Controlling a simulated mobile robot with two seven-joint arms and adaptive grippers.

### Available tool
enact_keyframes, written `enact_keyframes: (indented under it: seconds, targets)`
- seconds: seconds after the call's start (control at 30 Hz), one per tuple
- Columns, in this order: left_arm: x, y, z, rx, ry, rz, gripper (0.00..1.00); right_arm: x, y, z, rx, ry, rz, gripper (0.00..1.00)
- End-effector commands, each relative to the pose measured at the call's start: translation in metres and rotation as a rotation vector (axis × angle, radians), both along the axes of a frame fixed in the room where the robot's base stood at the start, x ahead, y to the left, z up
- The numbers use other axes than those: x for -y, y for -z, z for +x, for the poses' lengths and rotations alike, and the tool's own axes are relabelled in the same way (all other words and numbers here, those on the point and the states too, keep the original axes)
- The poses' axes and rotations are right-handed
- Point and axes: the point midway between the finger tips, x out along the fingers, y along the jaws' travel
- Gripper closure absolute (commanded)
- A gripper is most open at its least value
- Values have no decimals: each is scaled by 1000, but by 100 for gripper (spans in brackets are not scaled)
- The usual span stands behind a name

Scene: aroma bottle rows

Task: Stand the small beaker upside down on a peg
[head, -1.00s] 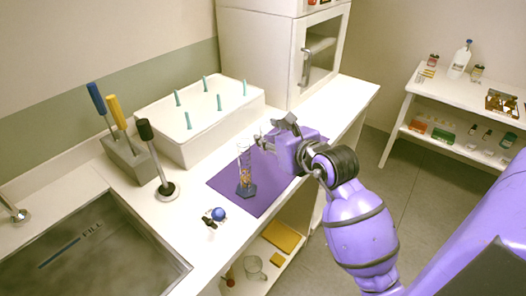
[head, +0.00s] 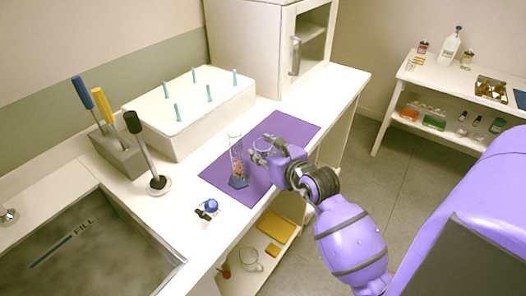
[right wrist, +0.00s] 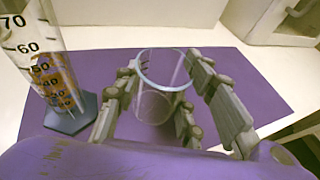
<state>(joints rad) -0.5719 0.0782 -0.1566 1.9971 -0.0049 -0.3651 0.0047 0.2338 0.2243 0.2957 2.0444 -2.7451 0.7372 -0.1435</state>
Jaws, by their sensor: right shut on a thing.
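The small beaker (right wrist: 165,90) is clear glass with a pale blue rim. In the right wrist view it is upright, rim up, between the fingers of my right gripper (right wrist: 170,100). In the head view my right gripper (head: 262,154) is shut on the beaker (head: 264,143) over the purple mat; whether its base touches the mat I cannot tell. A white peg box (head: 160,128) with several teal pegs (head: 209,94) stands to the left, its visible pegs bare. My left gripper is not in view.
A graduated cylinder (head: 237,163) with orange contents and a blue foot stands on the purple mat (head: 290,128), close left of my gripper. A tool holder (head: 118,155), a black-handled tool (head: 147,155) and a sink (head: 85,260) lie left. A white cabinet (head: 245,45) stands behind.

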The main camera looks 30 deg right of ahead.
Motion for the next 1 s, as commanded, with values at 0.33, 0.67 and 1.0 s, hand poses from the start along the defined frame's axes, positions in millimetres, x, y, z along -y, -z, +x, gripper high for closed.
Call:
enact_keyframes:
  seconds: [0.33,0.67,1.0]
  targets:
    - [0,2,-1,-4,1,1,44,0,3,0,0,0,0,44]
    - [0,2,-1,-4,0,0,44,0,0,0,1,0,0,44]
    - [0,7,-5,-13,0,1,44,0,-17,-55,-2,1,1,44]
